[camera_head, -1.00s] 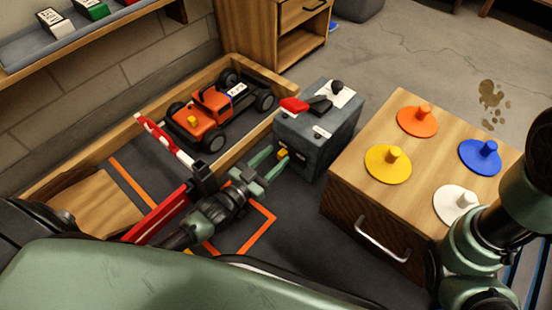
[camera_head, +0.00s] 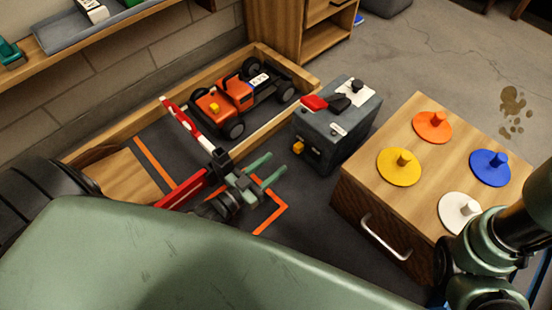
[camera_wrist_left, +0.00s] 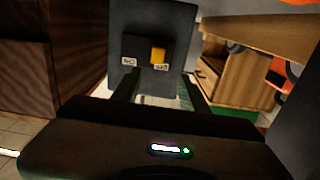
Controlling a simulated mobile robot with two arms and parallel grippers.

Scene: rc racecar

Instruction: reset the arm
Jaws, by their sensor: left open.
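My left gripper (camera_head: 277,164) is open and empty, its two green fingers pointing at the front of a dark grey box (camera_head: 308,150). Its fingertips are a short way from the yellow switch (camera_head: 298,147) on that box.
An orange racecar (camera_head: 233,97) stands in a wood-edged bay behind a red-and-white barrier (camera_head: 182,124). A wooden cabinet (camera_head: 385,215) with orange, yellow, blue and white knobbed discs stands at the right. A wall shelf (camera_head: 50,52) is at upper left.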

